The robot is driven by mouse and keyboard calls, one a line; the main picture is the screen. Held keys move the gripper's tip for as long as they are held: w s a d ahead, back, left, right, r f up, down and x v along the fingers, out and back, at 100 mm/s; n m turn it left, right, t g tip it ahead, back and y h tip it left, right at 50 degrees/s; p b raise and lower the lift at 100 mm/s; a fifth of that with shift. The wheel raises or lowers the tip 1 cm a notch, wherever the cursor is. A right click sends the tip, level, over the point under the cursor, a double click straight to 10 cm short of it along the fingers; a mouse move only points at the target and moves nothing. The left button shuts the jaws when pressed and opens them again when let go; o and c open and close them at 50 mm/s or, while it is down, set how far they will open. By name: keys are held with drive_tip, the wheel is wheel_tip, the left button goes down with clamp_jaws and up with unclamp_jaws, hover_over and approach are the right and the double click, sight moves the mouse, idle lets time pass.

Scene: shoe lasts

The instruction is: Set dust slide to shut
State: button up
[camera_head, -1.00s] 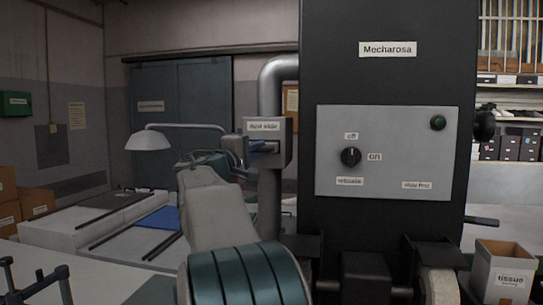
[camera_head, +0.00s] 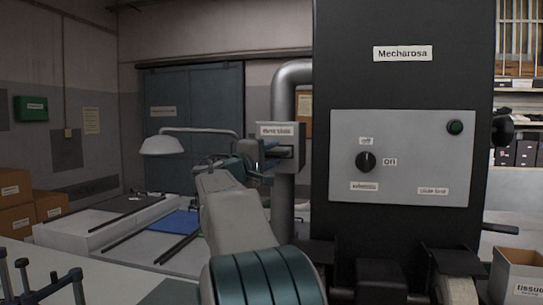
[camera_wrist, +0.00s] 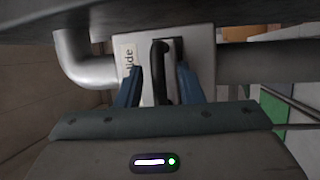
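The dust slide (camera_head: 279,130) is a grey box labelled "dust slide" on the vertical grey pipe beside the black machine. In the wrist view its face (camera_wrist: 203,65) shows a dark slot and an upright black handle (camera_wrist: 160,75). My gripper (camera_wrist: 160,88) has its two blue fingers on either side of the handle, with narrow gaps visible, so it is open around it. In the head view my gripper (camera_head: 262,168) is at the slide's left front, partly hidden by my own arm. The slide's exact position is hard to tell.
A lamp (camera_head: 162,146) and blue sheet (camera_head: 180,222) are at left. A tissue box (camera_head: 518,275) stands lower right.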

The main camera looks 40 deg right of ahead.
drive_tip(key=b+v, duration=0.4)
drive_tip(key=v, duration=0.9)
drive_tip(key=shift+a, duration=0.2)
